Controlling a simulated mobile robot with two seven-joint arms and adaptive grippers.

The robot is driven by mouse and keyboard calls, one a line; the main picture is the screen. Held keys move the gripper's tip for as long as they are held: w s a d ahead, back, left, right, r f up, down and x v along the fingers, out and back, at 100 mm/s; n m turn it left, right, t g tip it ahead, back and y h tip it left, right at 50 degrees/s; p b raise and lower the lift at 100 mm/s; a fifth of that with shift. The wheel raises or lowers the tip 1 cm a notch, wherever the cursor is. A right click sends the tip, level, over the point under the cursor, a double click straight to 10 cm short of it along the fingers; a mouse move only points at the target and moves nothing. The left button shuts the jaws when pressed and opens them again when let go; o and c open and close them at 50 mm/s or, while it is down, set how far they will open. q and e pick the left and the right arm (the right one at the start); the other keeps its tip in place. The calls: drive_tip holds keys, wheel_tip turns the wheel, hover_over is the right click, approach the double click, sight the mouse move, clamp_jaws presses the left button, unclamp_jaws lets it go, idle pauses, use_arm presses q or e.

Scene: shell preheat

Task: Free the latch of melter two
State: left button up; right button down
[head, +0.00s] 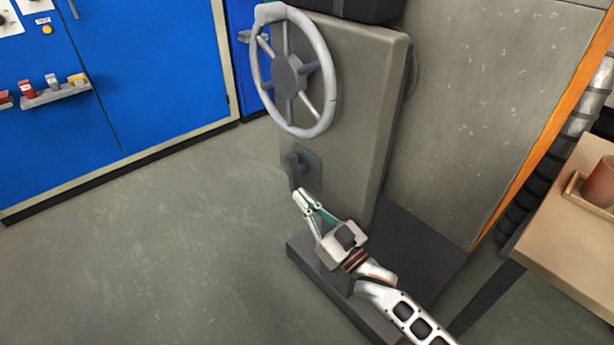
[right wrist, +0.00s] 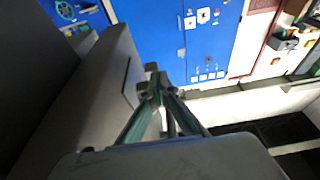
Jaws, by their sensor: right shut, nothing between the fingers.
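The melter (head: 362,120) is a grey upright block with a large grey handwheel (head: 328,62) on its face. Below the wheel is a small dark latch (head: 296,172) on a square plate. My right gripper (head: 299,193) is shut and empty, with its fingertips just below the latch in the head view. I cannot tell whether they touch it. In the right wrist view the shut fingers (right wrist: 158,92) point away from the camera, with a small dark piece at their tips beside the grey face. No number shows on the melter. My left gripper is not in view.
A dark plinth (head: 315,283) juts out at the melter's foot, under my right arm. A wooden table (head: 565,225) with a brown cup (head: 600,182) stands at the right. Blue cabinets (head: 150,70) stand at the left. The floor between is clear.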

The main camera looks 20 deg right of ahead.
drive_tip(key=shift+w+a+f, duration=0.15)
drive_tip(key=shift+w+f, duration=0.3)
drive_tip(key=shift+w, duration=0.2)
drive_tip(key=shift+w+a+r, duration=0.1)
idle(0.4)
